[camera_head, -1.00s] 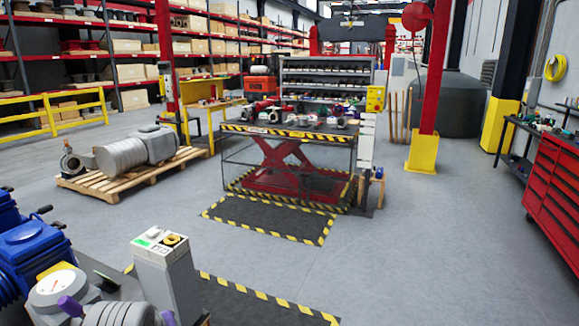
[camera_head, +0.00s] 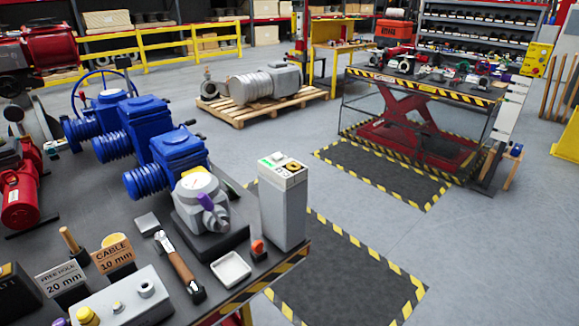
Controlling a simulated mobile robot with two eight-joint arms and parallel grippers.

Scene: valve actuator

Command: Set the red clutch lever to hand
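No lever that I can make out as the red clutch lever shows in the head view. A row of blue actuators (camera_head: 124,128) stands on the dark workbench (camera_head: 135,205) at the left, with a blue handwheel (camera_head: 90,92) behind. In front of them is a grey unit with a round dial (camera_head: 197,185) and a purple handle (camera_head: 213,212). A small orange-red piece (camera_head: 258,247) on a black base stands near the bench's front right edge; I cannot tell what it is. Neither of my grippers is in view.
A tall grey box (camera_head: 284,205) stands at the bench's right edge. A hammer (camera_head: 180,268), a white tray (camera_head: 230,270) and label blocks (camera_head: 113,254) lie on the bench. Red equipment (camera_head: 20,200) is at the far left.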

